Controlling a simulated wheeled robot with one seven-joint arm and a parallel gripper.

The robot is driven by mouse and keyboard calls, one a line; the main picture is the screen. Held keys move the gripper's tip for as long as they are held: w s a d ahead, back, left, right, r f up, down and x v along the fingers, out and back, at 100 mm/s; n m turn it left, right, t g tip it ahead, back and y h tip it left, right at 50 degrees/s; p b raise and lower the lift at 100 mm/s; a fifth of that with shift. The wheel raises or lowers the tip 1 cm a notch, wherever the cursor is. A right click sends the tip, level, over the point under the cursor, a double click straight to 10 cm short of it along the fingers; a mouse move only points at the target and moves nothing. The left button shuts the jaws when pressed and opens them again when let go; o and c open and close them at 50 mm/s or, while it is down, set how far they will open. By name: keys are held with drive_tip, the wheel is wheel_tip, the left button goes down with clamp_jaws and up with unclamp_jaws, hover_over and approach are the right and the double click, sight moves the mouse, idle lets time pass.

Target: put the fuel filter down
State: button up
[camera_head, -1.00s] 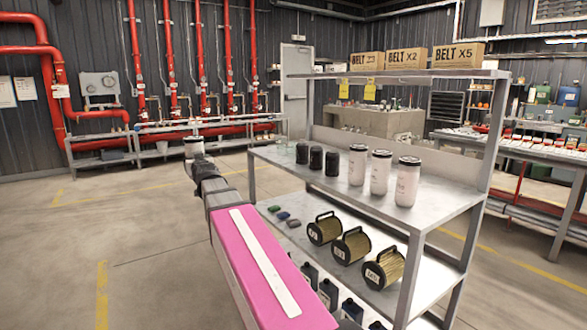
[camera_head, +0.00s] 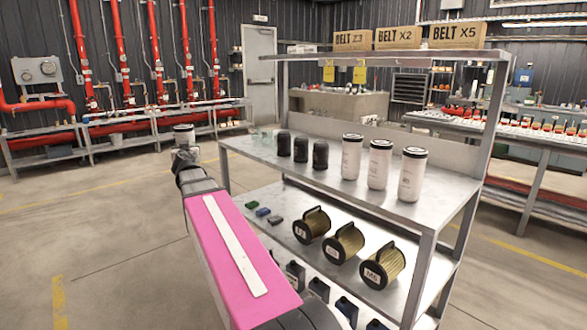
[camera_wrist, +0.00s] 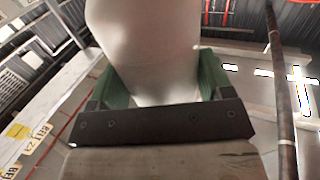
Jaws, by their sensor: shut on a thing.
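My gripper (camera_wrist: 155,92) is shut on a white cylinder, the fuel filter (camera_wrist: 150,50), which fills the middle of the wrist view between green fingers. In the head view the held filter (camera_head: 184,132) shows small and pale at the end of my outstretched arm, left of the shelf unit, and looks about upright. It is clear of the grey metal shelf (camera_head: 255,160). Three white canisters with black caps (camera_head: 380,165) stand in a row on the upper deck's right part. Three smaller black canisters (camera_head: 301,149) stand left of them.
Filters with handles (camera_head: 345,243) and small blocks (camera_head: 262,212) lie on the deck below. Belt boxes (camera_head: 398,38) sit on the top shelf. Open floor (camera_head: 100,235) lies left of my arm.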

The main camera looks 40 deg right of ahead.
drive_tip(key=s+d+r+m+g+h, duration=0.35)
drive_tip(key=s+d+g, duration=0.2)
drive_tip(key=d, duration=0.35)
drive_tip(key=s+d+r+m+g+h, duration=0.2)
drive_tip(key=s+d+m+g+h, duration=0.3)
drive_tip(key=s+d, duration=0.25)
drive_tip(key=s+d+r+m+g+h, duration=0.35)
drive_tip(key=s+d+m+g, duration=0.2)
drive_tip(key=d, duration=0.35)
drive_tip(key=shift+n, duration=0.3)
drive_tip(key=shift+w+d+f, duration=0.2)
drive_tip(key=shift+d+f, duration=1.65)
drive_tip(key=shift+w+d+f, duration=0.2)
drive_tip(key=shift+d+f, duration=1.7)
drive_tip(key=shift+w+d+f, duration=0.2)
drive_tip(key=shift+d+f, duration=1.65)
drive_tip(key=shift+f, duration=0.1)
drive_tip(key=o, duration=1.2)
